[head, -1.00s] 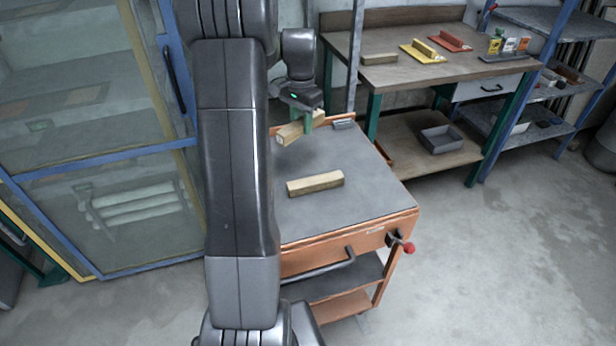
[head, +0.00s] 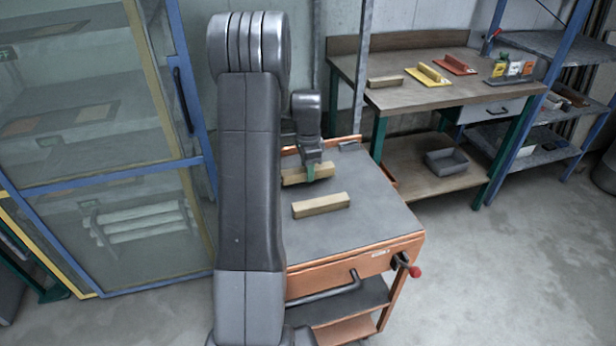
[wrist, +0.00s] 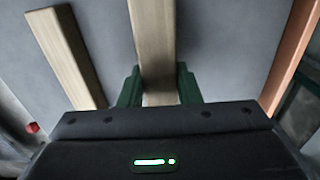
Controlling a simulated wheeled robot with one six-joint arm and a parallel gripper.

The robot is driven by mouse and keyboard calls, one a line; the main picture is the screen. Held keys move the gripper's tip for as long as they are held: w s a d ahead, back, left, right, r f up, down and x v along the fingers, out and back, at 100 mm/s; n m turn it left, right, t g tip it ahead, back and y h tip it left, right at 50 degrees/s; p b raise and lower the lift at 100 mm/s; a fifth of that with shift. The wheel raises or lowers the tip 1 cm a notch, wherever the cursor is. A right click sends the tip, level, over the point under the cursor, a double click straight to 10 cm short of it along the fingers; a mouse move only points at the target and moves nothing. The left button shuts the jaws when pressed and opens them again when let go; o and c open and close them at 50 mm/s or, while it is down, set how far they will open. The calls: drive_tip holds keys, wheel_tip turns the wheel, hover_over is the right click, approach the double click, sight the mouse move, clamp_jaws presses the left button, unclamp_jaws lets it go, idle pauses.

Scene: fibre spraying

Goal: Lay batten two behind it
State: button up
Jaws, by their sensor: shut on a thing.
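One wooden batten (head: 321,205) lies on the dark top of the orange cart (head: 375,221), towards the front; it also shows at the left in the wrist view (wrist: 66,55). My gripper (head: 311,178) is shut on a second wooden batten (head: 293,176), with its green fingers on both sides of it, as the wrist view shows for the held batten (wrist: 153,40). The held batten is behind the first, apart from it and roughly parallel. It is low over the cart top; I cannot tell whether it touches. My arm hides the left part of the cart.
A workbench (head: 430,93) at the back right bears another wooden piece (head: 385,82), a yellow float (head: 428,74) and a red float (head: 455,64). A grey tray (head: 447,161) sits on its lower shelf. A glazed blue-framed cabinet (head: 110,180) stands left. The cart's right side top is clear.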

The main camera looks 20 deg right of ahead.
drive_tip(key=shift+f, duration=1.35)
drive_tip(key=shift+f, duration=0.15)
drive_tip(key=o, duration=1)
wheel_tip(320, 180, up, 12)
drive_tip(key=shift+r, duration=0.2)
